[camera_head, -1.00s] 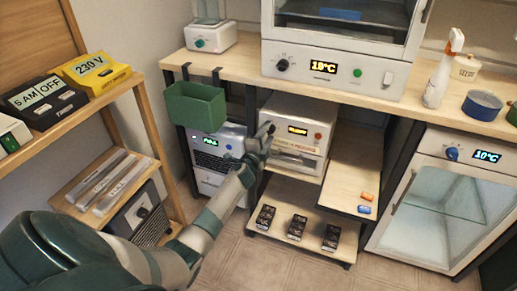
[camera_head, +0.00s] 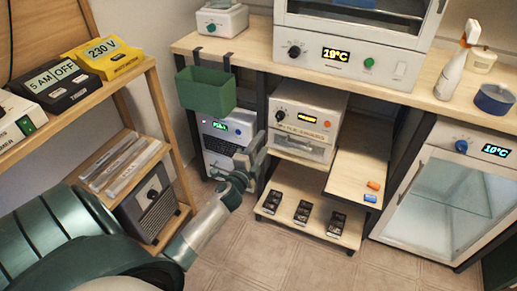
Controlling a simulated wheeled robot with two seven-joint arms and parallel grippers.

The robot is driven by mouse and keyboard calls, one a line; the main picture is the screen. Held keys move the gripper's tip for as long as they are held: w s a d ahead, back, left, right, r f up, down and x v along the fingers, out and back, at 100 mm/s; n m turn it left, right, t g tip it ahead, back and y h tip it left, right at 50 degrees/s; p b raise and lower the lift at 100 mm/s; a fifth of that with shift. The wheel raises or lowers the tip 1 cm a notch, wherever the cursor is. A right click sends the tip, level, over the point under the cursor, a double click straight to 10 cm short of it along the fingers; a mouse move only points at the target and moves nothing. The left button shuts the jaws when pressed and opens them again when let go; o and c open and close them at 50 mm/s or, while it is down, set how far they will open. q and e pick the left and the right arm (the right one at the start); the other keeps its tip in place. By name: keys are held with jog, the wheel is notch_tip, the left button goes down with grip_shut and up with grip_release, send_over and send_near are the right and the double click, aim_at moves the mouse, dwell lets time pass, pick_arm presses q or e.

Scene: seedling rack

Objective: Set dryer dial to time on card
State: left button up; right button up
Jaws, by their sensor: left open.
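A white box unit (camera_head: 325,108) with a dark dial (camera_head: 280,116), a small lit orange display (camera_head: 307,118) and a label strip (camera_head: 300,130) stands on a shelf under the bench; it may be the dryer. The display and label are too small to read. I cannot make out a separate time card. My left gripper (camera_head: 254,152) is open and empty, in front of the unit's left side, a little below and left of the dial and apart from it. My right gripper is not in view.
A green bin (camera_head: 206,92) hangs from the bench edge above my left forearm. Several dark small packs (camera_head: 302,213) lie on the low shelf. An incubator reading 19°C (camera_head: 335,55) sits on the bench. Another cabinet (camera_head: 440,200) stands at right. A wooden rack (camera_head: 165,110) stands at left.

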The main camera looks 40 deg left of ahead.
pick_arm(q)
jog(key=shift+v, duration=1.05)
jog(key=s+d+f+n+g+h+p, duration=0.1)
jog(key=s+d+f+n+g+p, duration=0.1)
jog(key=s+d+f, duration=0.35)
jog(key=s+d+f+n+g+h+p, duration=0.1)
jog(key=s+d+f+n+g+p, duration=0.1)
jog(key=f, duration=0.6)
jog(key=s+d+f+n+g+h+p, duration=0.1)
jog(key=s+d+f+n+g+p, duration=0.1)
jog(key=s+d+f+p, duration=0.3)
jog(key=s+d+f+n+g+h+p, duration=0.1)
jog(key=s+d+f+g, duration=0.1)
jog(key=s+d+f, duration=0.2)
jog(key=s+d+f+n+g, duration=0.2)
jog(key=s+d+f, duration=0.2)
jog(key=s, duration=0.6)
jog(key=s+d+f+n+g+h+p, duration=0.1)
jog(key=s+d+f+n+g, duration=0.1)
jog(key=s+d+f, duration=0.3)
jog(key=s+f, duration=0.1)
jog(key=s, duration=0.2)
jog(key=shift+f+h+p, duration=0.15)
jog(key=shift+h+p, duration=0.15)
jog(key=shift+p, duration=0.05)
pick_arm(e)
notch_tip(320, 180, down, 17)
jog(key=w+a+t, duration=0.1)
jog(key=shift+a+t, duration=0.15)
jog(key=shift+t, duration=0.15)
